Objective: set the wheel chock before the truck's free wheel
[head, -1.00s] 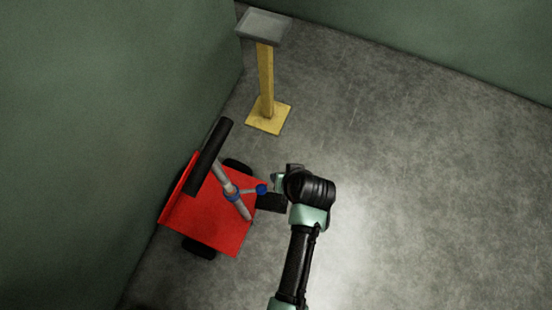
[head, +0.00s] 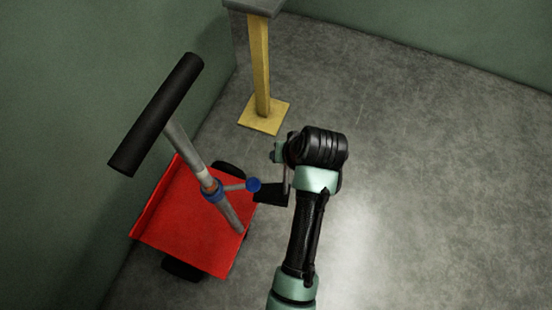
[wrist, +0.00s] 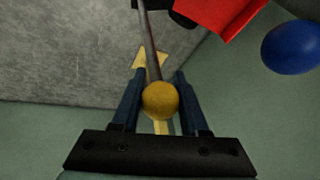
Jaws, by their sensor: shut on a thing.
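The red truck (head: 195,215) stands at the left by the green wall. It has a grey handle column, a black grip bar (head: 157,113) and a blue-knobbed lever (head: 253,185). One black wheel (head: 230,170) shows at its far side and another (head: 183,270) at its near side. The black wheel chock (head: 270,193) is close to the truck's right edge, on a thin rod. In the wrist view my gripper (wrist: 160,95) is shut on the rod's yellow ball knob (wrist: 160,101). My gripper (head: 280,152) is partly hidden in the head view. I cannot tell whether the chock touches floor or wheel.
A yellow post (head: 259,70) with a square base and grey top stands behind the truck. The blue lever knob (wrist: 291,47) is close at the right in the wrist view. Green walls bound the left and back. The floor (head: 430,190) at right is clear.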

